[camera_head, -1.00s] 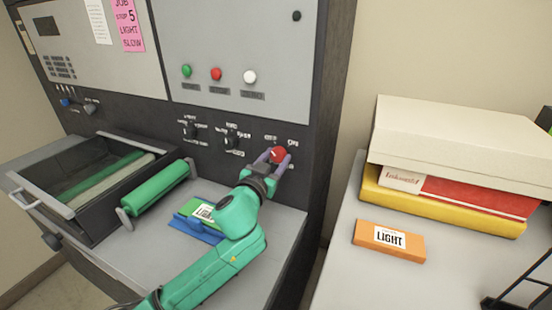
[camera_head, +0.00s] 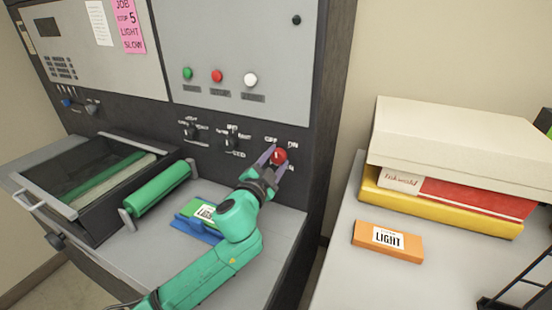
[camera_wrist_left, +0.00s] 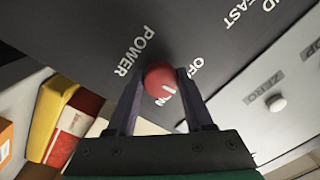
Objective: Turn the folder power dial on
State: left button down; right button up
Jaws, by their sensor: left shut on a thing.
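The red folder power dial (camera_head: 280,156) is on the dark lower panel of the machine, with OFF to its upper left and ON to its upper right. In the left wrist view the dial (camera_wrist_left: 159,80) is a round red knob with a white mark near its lower right edge. The word POWER is to its left, OFF to its right, and ON is partly hidden. My left gripper (camera_head: 273,159) is shut on the dial, one finger on each side; it also shows in the left wrist view (camera_wrist_left: 160,90). My right gripper is out of view.
Two dark dials (camera_head: 230,139) are left of the red one, under green, red and white buttons (camera_head: 217,76). A side table (camera_head: 345,283) at right holds boxes and an orange LIGHT pack (camera_head: 388,241).

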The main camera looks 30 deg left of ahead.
pick_arm(q)
jog(key=m+p, duration=0.1)
jog(key=m, duration=0.4)
jog(key=shift+r+m, duration=0.1)
jog(key=shift+m, duration=0.3)
jog(key=m+p, duration=0.1)
jog(key=m, duration=0.4)
jog(key=shift+h, duration=0.3)
jog(key=shift+a, duration=0.1)
jog(key=shift+c, duration=1.5)
grip_release()
jog(key=shift+s, duration=0.1)
